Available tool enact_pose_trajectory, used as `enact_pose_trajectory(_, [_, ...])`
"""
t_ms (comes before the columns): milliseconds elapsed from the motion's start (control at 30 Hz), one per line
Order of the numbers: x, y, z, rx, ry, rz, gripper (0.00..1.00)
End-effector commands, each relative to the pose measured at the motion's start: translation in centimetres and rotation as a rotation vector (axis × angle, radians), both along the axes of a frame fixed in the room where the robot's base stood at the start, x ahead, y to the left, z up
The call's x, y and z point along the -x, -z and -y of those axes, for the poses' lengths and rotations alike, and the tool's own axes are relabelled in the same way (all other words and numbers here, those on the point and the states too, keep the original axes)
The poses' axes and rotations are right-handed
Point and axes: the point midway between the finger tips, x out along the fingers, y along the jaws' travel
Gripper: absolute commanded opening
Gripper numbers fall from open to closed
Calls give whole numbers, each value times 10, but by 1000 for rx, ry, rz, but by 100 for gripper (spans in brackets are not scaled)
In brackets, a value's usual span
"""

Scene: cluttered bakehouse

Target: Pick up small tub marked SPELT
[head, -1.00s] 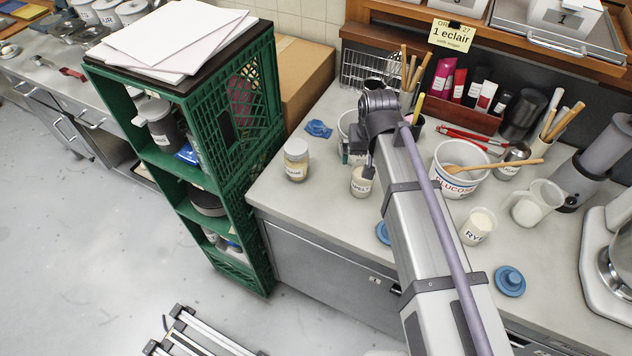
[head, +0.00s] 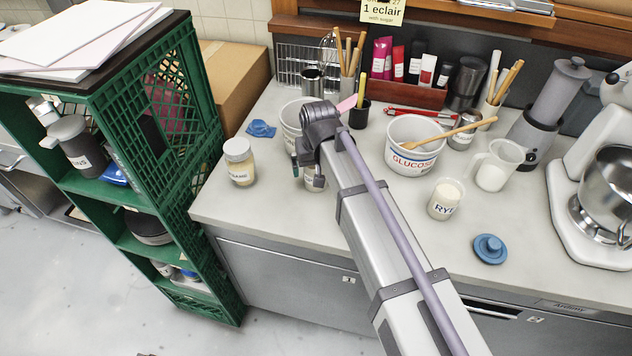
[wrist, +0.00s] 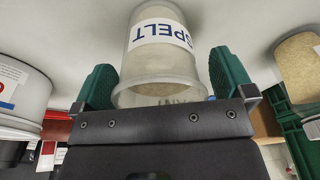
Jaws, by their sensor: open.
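The small tub marked SPELT (wrist: 163,68) is pale and translucent with a white label. In the wrist view it stands between the two green fingers of my gripper (wrist: 162,82), which is open with a finger on each side. A gap shows beside the right finger; contact at the left one is hard to tell. In the head view my gripper (head: 307,170) is over the tub on the counter, and only a small part of the tub shows behind it.
A lidded jar (head: 239,165) stands left of the gripper, near a blue cloth (head: 261,129). A GLUCOSE bucket (head: 402,164), a RYE tub (head: 445,203) and a blue lid (head: 490,249) are to the right. A green crate shelf (head: 190,140) stands at the left.

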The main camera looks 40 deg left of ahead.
Motion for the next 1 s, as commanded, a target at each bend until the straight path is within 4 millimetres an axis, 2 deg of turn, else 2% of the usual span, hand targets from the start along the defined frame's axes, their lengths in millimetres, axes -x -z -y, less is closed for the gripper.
enact_pose_trajectory(167, [0, -2, 0, 0, 0, 0, 98])
enact_pose_trajectory(733, [0, -2, 0, 0, 0, 0, 44])
enact_pose_trajectory(1000, [0, -7, 0, 0, 0, 0, 44])
